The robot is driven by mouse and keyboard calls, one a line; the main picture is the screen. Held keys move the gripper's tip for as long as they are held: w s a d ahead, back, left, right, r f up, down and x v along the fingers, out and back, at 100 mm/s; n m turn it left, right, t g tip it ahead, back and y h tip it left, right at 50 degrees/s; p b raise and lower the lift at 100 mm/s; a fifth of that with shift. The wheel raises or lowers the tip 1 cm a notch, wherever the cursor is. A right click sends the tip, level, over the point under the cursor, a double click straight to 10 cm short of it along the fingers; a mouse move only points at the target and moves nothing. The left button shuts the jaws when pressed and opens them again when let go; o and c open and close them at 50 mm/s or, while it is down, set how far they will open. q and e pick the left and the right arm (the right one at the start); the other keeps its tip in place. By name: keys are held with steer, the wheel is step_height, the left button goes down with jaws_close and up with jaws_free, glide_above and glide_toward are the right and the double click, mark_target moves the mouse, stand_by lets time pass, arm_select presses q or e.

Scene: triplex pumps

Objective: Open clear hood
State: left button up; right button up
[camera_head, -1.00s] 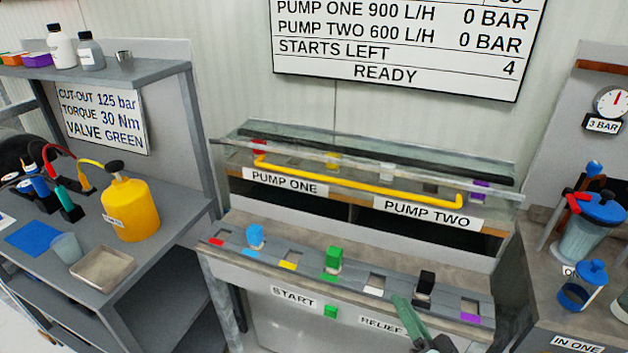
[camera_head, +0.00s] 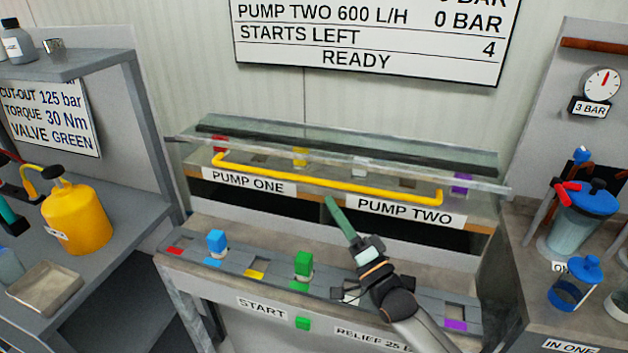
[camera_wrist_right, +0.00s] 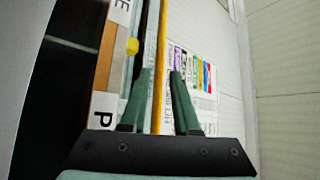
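The clear hood (camera_head: 320,163) lies over the pump bench and looks closed. Its yellow bar handle (camera_head: 330,180) runs along the front, above the PUMP ONE and PUMP TWO labels. My right gripper (camera_head: 331,202) reaches up from the lower right, its green fingertips just below the middle of the handle. In the right wrist view the two fingers (camera_wrist_right: 160,76) are apart, and the yellow handle (camera_wrist_right: 160,60) shows in the gap between them. I cannot tell whether the fingertips reach around it. Nothing is gripped. My left gripper is out of view.
Below the hood is a sloped panel with coloured tags, a blue block (camera_head: 216,241) and a green block (camera_head: 303,265). My right arm crosses above its right part. A side bench with a yellow container (camera_head: 76,218) stands left; a bench with blue-lidded vessels (camera_head: 583,220) stands right.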

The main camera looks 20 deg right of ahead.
mark_target(316, 179)
steer(key=x, duration=0.8)
steer(key=shift+c, duration=0.4)
jaws_close()
steer(key=shift+f, duration=0.1)
stand_by(0.8)
